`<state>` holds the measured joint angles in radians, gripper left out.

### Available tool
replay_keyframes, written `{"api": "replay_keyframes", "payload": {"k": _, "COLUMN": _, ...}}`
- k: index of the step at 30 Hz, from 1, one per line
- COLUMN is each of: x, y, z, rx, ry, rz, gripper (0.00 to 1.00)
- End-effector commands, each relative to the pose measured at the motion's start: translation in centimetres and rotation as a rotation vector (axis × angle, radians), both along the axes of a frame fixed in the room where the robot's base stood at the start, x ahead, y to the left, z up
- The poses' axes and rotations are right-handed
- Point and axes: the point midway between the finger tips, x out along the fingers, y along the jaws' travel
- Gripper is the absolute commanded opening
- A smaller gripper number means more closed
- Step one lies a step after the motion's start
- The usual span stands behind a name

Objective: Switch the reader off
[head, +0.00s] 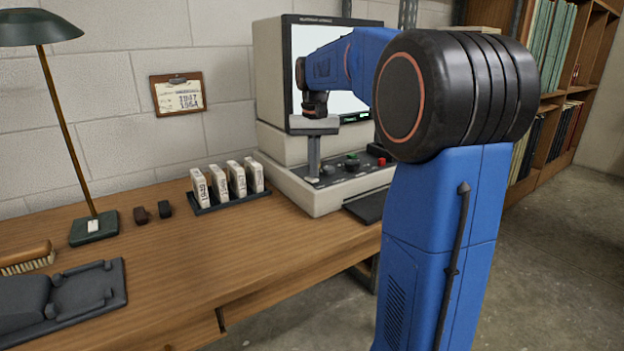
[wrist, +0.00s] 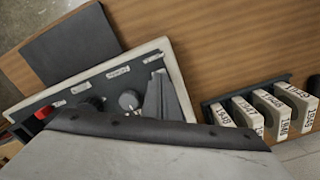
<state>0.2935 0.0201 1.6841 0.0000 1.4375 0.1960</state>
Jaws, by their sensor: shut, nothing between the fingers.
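The reader (head: 268,75) stands on the desk with its screen (head: 308,42) lit pale and a small green display below it. In the wrist view the red control (wrist: 42,113) is at the far left, partly hidden. My gripper (head: 313,176) is shut and empty, pointing down over the panel's left end, away from the red control. The fingers also show in the wrist view (wrist: 165,98); contact with the panel cannot be told.
A rack of labelled boxes (head: 228,185) stands just left of the reader. A dark pad (head: 368,206) lies before the panel. A lamp (head: 94,228), brush (head: 27,259) and dark grey cradle (head: 60,298) are at left. The desk's middle is clear.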

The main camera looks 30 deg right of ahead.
Motion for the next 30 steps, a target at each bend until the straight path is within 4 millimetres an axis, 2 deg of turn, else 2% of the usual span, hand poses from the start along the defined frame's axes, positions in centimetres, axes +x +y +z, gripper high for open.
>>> {"api": "replay_keyframes", "payload": {"k": 30, "x": 0.0, "y": 0.0, "z": -1.1, "rx": 0.000, "ry": 0.000, "rz": 0.000, "gripper": 0.00}}
